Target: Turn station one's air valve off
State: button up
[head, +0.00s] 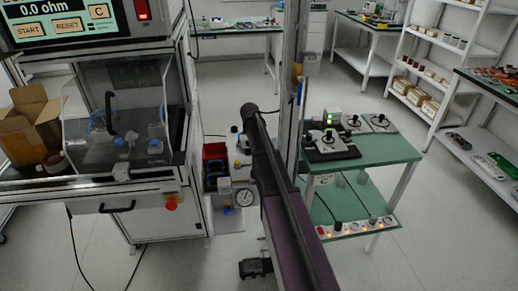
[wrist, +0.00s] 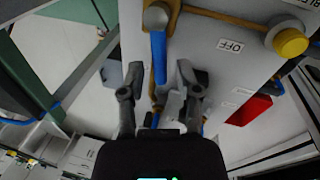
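In the wrist view, a blue lever (wrist: 158,58) runs down from a round grey pivot (wrist: 155,17) on a brass-coloured pipe (wrist: 215,17); it looks like the air valve's handle. A white panel behind it carries an upside-down OFF label (wrist: 230,46) to the right of the lever. My gripper (wrist: 160,72) is open, with one finger on each side of the lever in the picture. I see no contact, and cannot tell the depth between them. In the head view, my arm hides the gripper; the valve cannot be made out there.
A yellow knob (wrist: 290,42) is on the pipe at right, and a red bin (wrist: 250,109) lies below. A green cart (head: 375,150) stands to the right of my arm.

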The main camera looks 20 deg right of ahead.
grip_shut()
jog(key=shift+s+a+n, duration=0.1)
jog(key=shift+a+n, duration=0.05)
jog(key=shift+n, duration=0.25)
jog(key=n, duration=0.1)
jog(key=a+n, duration=0.1)
jog(key=n+t, duration=0.1)
jog(key=n, duration=0.1)
jog(key=shift+s+a, duration=0.25)
jog(key=shift+a, duration=0.05)
jog(key=n, duration=0.1)
jog(key=a+n, duration=0.1)
jog(key=n, duration=0.1)
jog(key=s+n, duration=0.1)
jog(key=shift+a+n+t+y, duration=0.2)
jog(key=shift+n+t+y, duration=0.1)
jog(key=shift+o, duration=1.8)
grip_release()
jog(key=shift+w+d, duration=0.1)
jog(key=shift+w, duration=0.1)
